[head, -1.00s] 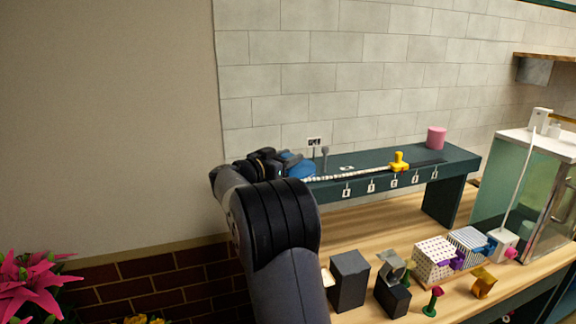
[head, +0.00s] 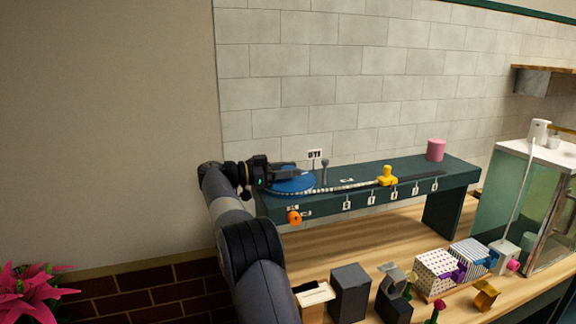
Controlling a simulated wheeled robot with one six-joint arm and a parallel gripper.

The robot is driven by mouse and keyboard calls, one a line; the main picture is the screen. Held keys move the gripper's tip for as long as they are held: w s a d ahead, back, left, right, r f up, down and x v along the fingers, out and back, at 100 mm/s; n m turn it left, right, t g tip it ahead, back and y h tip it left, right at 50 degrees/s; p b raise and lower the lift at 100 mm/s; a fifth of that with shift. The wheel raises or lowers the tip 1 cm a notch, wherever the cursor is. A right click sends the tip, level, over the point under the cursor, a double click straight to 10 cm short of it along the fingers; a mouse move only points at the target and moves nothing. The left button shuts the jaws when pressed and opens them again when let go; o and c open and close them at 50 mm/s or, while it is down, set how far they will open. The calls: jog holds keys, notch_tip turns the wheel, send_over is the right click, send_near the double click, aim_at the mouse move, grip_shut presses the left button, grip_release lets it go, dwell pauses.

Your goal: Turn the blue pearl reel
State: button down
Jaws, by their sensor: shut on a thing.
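The blue pearl reel (head: 297,186) is a flat blue disc lying at the left end of a dark green raised shelf (head: 460,169). A strand of white pearls (head: 345,186) runs right from it along the shelf to a yellow piece (head: 386,176), which stands near the shelf's numbered front labels. My gripper (head: 292,174) reaches in from the left, low over the reel's top. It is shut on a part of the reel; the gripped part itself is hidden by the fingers.
An orange knob (head: 294,217) sits on the shelf's front left. A grey post (head: 325,170) stands behind the reel, and a pink cylinder (head: 436,150) at the shelf's right. Dark boxes (head: 349,292), patterned boxes (head: 434,270) and a glass case (head: 520,205) occupy the wooden table.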

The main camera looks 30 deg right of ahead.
jog(key=shift+g, duration=0.3)
jog(key=c, duration=0.9)
grip_release()
jog(key=v, duration=1)
jog(key=shift+w+a, duration=0.15)
jog(key=shift+a, duration=0.2)
